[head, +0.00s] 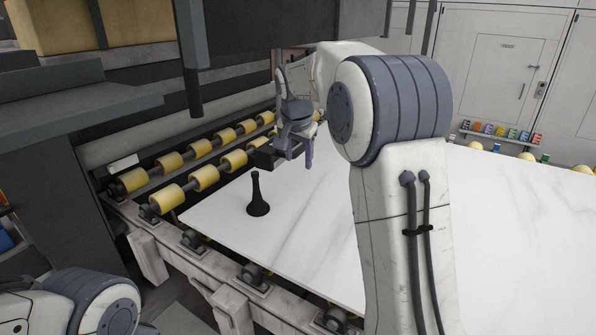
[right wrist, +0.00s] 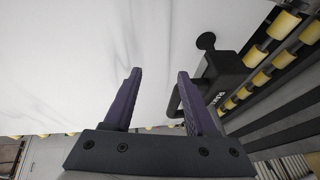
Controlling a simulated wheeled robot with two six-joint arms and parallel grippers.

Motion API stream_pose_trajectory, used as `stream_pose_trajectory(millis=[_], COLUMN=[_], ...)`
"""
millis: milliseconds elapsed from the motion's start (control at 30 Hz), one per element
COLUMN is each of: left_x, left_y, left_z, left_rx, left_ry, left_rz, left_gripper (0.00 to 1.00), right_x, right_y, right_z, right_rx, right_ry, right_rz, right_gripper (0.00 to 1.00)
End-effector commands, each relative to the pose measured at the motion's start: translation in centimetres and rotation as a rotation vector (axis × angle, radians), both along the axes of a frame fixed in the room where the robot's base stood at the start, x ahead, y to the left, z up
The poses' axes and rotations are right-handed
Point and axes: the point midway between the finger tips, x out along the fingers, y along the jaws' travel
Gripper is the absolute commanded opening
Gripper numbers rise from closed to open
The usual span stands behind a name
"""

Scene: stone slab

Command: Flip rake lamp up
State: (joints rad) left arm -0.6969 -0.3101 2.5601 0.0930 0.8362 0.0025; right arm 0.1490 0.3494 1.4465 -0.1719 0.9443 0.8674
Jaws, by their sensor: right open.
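The rake lamp (right wrist: 226,77) is a dark box with pale lettering on its side and a loop handle. In the right wrist view it lies just right of my right finger, which partly covers the handle. In the head view the lamp (head: 264,157) is a dark block beside the gripper, low over the slab's far left edge. My right gripper (head: 296,150) is open, its two purple fingers (right wrist: 158,75) apart with nothing between them. I cannot tell whether a finger touches the handle. My left gripper is out of view.
A white marble slab (head: 320,235) lies on a frame with yellow rollers (head: 205,177). A black flared post (head: 258,195) stands upright on the slab near its left corner. Dark machine parts (head: 290,22) hang above. Coloured items (head: 500,131) line the back wall.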

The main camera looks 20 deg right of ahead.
Motion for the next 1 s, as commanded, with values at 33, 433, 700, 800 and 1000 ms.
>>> stream_pose_trajectory(millis=[33,433,700,800,1000], left_x=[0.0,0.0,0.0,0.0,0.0], left_y=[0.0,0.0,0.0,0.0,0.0], left_z=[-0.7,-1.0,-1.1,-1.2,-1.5], left_rx=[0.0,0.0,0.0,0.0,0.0], left_ry=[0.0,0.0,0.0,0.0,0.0], left_rz=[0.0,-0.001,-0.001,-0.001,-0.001], left_gripper=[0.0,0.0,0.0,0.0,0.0], right_x=[-0.6,-2.0,-3.5,-7.1,-20.3], right_y=[0.4,1.0,5.0,11.0,22.2], right_z=[-0.2,0.1,-0.7,-2.3,-7.0], right_rx=[0.0,0.0,-0.002,-0.005,-0.031], right_ry=[-0.002,-0.001,0.034,0.093,0.237], right_rz=[0.001,-0.001,0.123,0.338,0.918], right_gripper=[0.57,0.57,0.0,0.0,0.0])
